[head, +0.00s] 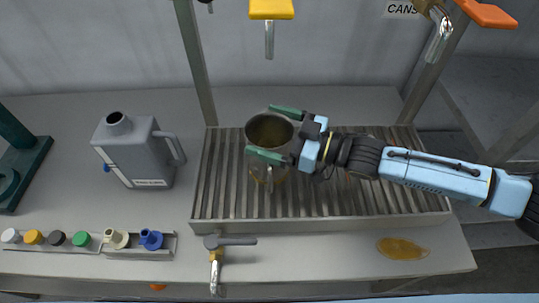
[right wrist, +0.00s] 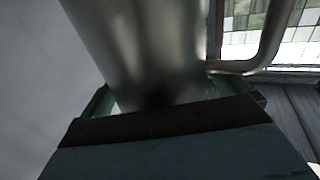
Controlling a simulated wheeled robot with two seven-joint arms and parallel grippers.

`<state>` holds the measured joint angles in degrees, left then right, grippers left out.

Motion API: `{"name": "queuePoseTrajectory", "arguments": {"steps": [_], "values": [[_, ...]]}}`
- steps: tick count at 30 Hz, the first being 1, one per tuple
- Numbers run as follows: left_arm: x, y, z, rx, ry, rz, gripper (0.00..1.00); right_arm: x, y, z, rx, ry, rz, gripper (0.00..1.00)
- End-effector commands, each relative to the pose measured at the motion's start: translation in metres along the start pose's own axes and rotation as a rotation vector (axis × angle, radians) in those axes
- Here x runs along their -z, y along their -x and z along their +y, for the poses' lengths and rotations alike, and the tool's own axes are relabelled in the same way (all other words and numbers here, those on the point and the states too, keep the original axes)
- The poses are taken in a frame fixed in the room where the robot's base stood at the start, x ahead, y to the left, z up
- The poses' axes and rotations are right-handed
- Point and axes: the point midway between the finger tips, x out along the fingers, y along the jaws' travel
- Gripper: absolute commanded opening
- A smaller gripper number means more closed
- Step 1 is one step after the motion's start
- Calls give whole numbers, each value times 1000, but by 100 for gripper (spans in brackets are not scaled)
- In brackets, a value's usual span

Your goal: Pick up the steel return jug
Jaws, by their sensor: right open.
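The steel return jug (head: 268,172) stands upright on the ribbed drip tray (head: 350,205), under the yellow-handled tap. Its round open mouth faces up. My right gripper (head: 259,130) reaches in from the right. It is open, with one green finger on each side of the jug. I cannot tell whether the fingers touch it. In the right wrist view the jug's steel wall (right wrist: 140,40) fills the space between the fingers, and its bent handle (right wrist: 262,55) sticks out to the right. My left gripper is not in view.
A grey can (head: 135,150) stands left of the tray. A row of coloured caps (head: 82,239) lies in a rail at the front left. A tap (head: 217,262) is at the front edge, and a yellow puddle (head: 402,248) at the front right. The yellow-handled tap (head: 270,35) hangs behind the jug.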

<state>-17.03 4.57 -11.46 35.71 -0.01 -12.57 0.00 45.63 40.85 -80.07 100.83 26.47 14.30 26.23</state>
Motion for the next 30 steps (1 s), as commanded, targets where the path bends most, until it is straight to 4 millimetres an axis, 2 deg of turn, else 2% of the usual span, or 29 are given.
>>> {"name": "queuePoseTrajectory", "arguments": {"steps": [3,18,19,20,26,30], "values": [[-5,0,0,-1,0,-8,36,0,0,0,0,0,0,100],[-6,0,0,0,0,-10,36,0,1,0,0,0,1,35],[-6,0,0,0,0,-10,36,2,0,0,1,0,4,35],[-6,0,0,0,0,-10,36,2,0,0,1,0,4,29],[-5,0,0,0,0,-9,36,5,0,0,1,1,4,28],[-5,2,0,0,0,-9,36,23,0,0,2,3,6,28]]}}
